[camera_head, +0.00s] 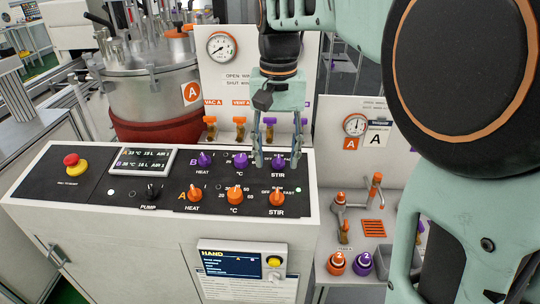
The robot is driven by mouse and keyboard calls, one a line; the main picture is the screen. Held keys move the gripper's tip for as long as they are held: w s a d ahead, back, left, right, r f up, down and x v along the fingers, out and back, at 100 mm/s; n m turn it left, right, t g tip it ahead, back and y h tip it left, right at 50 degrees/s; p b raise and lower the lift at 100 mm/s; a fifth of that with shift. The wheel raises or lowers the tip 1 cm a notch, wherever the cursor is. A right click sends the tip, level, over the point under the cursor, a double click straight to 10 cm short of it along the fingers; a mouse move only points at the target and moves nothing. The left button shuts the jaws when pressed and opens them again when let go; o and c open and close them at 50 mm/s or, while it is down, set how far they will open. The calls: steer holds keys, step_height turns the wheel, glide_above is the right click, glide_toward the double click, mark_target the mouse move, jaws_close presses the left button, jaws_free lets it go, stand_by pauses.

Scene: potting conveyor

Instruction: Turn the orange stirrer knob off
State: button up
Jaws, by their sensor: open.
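The orange stirrer knob (277,198) sits on the sloping black panel, at the right end of the front row marked A. "STIR" is printed below it, with "OFF" to its left and "FAST" to its right. I cannot tell which way its pointer faces. My gripper (268,163) is open and empty, fingers pointing down. In the picture it is above the orange knob, beside the purple stirrer knob (279,163) of the back row, partly overlapping it. I cannot tell whether a finger touches the purple knob.
Orange heat (195,194) and °C (236,195) knobs stand left of the orange stirrer knob. A red stop button (71,160) and a display (143,160) are further left. Valves and a gauge board (213,75) stand behind the panel. A steel vessel (150,90) is behind left.

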mark_target(277, 193)
step_height(277, 193, down, 10)
steer(key=shift+d+f, duration=0.1)
steer(key=shift+f, duration=0.15)
steer(key=c, duration=1.1)
steer(key=shift+c, duration=0.2)
steer(key=shift+n, duration=0.4)
steer(key=n, duration=0.3)
steer(key=shift+h+p, duration=0.3)
steer(key=shift+h, duration=0.1)
steer(key=n, duration=0.4)
steer(key=shift+n+h, duration=0.3)
steer(key=shift+n+t, duration=0.3)
